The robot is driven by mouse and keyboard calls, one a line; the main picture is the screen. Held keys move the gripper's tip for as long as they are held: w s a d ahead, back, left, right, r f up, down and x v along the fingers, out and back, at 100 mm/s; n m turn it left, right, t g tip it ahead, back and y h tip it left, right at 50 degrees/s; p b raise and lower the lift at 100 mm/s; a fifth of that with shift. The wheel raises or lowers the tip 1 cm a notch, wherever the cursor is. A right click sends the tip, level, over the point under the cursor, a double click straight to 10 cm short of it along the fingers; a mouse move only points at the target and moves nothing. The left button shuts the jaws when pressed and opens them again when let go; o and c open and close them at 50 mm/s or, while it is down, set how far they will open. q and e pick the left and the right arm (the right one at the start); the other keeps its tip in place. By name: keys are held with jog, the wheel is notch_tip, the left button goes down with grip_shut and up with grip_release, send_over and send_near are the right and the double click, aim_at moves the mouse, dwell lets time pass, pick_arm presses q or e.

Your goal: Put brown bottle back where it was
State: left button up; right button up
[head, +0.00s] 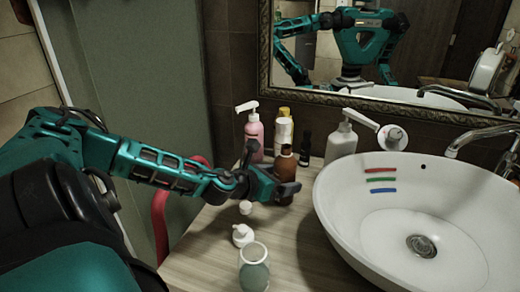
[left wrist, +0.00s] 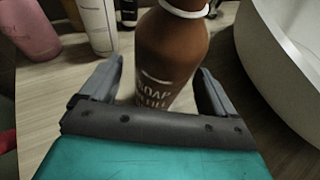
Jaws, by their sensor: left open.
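The brown bottle (head: 285,162) stands upright on the wooden counter (head: 208,248), at the back beside the basin. It also shows in the left wrist view (left wrist: 170,55), with pale lettering and a white ring at its neck. My left gripper (head: 286,188) is open at the bottle's lower part. In the left wrist view its two fingers (left wrist: 160,78) lie on either side of the bottle, with a visible gap at the left finger; contact at the right finger is hard to tell. My right gripper is not in view.
A pink pump bottle (head: 254,137), a yellow-capped bottle (head: 284,130) and a small dark bottle (head: 305,150) stand close behind. A white pump bottle (head: 341,142) is to the right. The white basin (head: 330,205) is right; a greenish cup (head: 254,270) and a small white bottle (head: 242,236) stand in front.

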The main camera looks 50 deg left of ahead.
pick_arm(q)
jog(key=v, duration=1)
jog(key=shift+s, duration=0.2)
dwell(0.3)
